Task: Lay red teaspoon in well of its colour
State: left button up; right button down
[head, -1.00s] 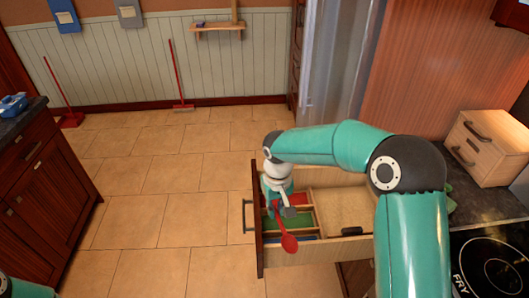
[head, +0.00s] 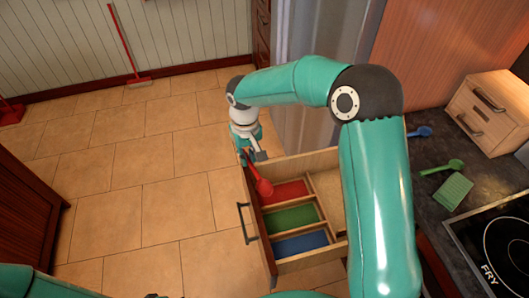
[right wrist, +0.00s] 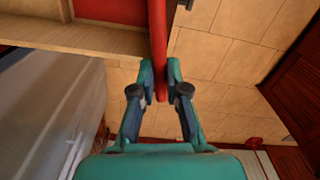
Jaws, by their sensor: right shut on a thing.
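The red teaspoon (head: 263,186) is held by my right gripper (head: 251,156), which is shut on its handle. The bowl hangs over the front side of the open drawer, beside the red well (head: 290,191). My right gripper is at the drawer's far front corner. In the right wrist view, the spoon handle (right wrist: 158,40) runs between my fingertips (right wrist: 160,82), and part of the red well (right wrist: 105,9) shows at the top. The red well looks empty. The spoon's height above the drawer is hard to tell. My left gripper is out of view.
The drawer (head: 258,226) also has a green well (head: 291,218) and a blue well (head: 300,243), both looking empty. A blue spoon (head: 420,132), a green spoon (head: 443,167) and a green sponge (head: 453,191) lie on the dark counter. Floor left of the drawer is clear.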

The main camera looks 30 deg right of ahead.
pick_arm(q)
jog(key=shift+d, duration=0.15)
pick_arm(e)
jog(key=shift+a, duration=0.15)
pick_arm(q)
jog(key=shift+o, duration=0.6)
pick_arm(e)
jog(key=shift+w+a, duration=0.1)
jog(key=shift+a, duration=0.05)
jog(key=s+d+f+n+b, duration=0.3)
jog(key=d+n, duration=0.4)
jog(key=n, duration=0.9)
pick_arm(q)
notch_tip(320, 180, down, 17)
jog(key=b, duration=1.4)
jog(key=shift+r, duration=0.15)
pick_arm(e)
jog(key=f, duration=1.3)
jog(key=w+f, duration=0.1)
jog(key=f, duration=0.5)
jog(key=shift+w+f, duration=0.1)
jog(key=shift+f, duration=0.15)
jog(key=c, duration=1.1)
grip_release()
